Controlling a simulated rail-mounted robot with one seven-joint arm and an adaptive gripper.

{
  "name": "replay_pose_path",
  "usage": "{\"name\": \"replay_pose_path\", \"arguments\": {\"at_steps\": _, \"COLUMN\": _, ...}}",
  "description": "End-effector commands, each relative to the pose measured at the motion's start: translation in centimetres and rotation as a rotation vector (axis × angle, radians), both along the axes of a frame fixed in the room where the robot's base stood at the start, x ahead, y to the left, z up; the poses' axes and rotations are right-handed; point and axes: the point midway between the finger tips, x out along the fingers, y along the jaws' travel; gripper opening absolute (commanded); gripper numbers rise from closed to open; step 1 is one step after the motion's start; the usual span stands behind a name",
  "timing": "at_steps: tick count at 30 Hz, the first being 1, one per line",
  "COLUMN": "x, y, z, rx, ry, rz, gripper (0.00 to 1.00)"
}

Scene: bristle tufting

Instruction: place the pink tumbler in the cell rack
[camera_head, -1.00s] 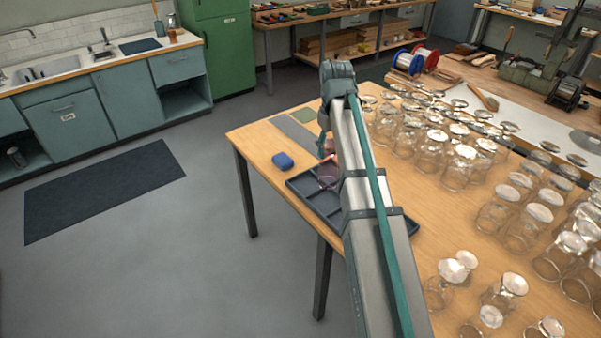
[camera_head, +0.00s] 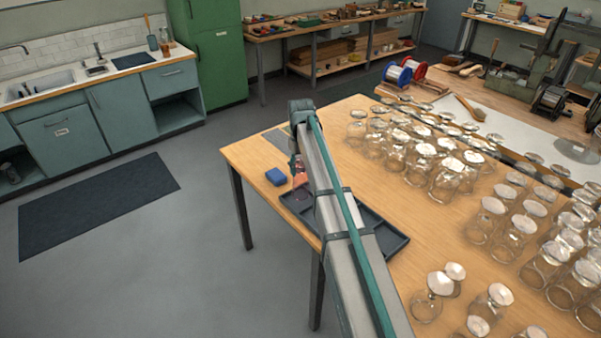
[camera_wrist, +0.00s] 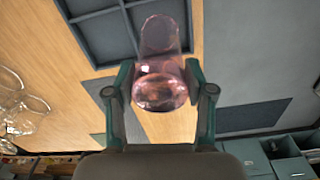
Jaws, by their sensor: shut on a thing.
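The pink tumbler (camera_wrist: 160,45) is see-through and held between the two fingers of my gripper (camera_wrist: 160,80) in the wrist view. My gripper is shut on it near its rounded near end. In the head view the tumbler (camera_head: 301,181) shows as a small pink patch under my gripper (camera_head: 298,172), by the left end of the cell rack. The dark cell rack (camera_head: 393,243) lies on the wooden table, its middle hidden by my arm. In the wrist view the rack (camera_wrist: 66,12) is behind the tumbler's far end. I cannot tell the height between them.
A blue block (camera_head: 276,177) lies left of the rack, near the table edge. Many clear glass jars (camera_head: 447,180) crowd the table to the right. A grey mat (camera_head: 277,138) lies beyond the gripper. Bare wood (camera_head: 345,125) shows between the arm and the jars.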

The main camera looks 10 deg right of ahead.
Motion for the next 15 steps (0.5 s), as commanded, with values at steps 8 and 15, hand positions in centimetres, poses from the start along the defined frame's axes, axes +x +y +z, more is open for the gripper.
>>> {"name": "replay_pose_path", "arguments": {"at_steps": 8, "x": 0.3, "y": 0.1, "z": -3.1, "rx": 0.0, "ry": 0.0, "rz": 0.0, "gripper": 0.04}}
{"name": "replay_pose_path", "arguments": {"at_steps": 15, "x": 0.3, "y": 0.1, "z": -3.4, "rx": 0.0, "ry": -0.001, "rz": 0.0, "gripper": 0.04}}
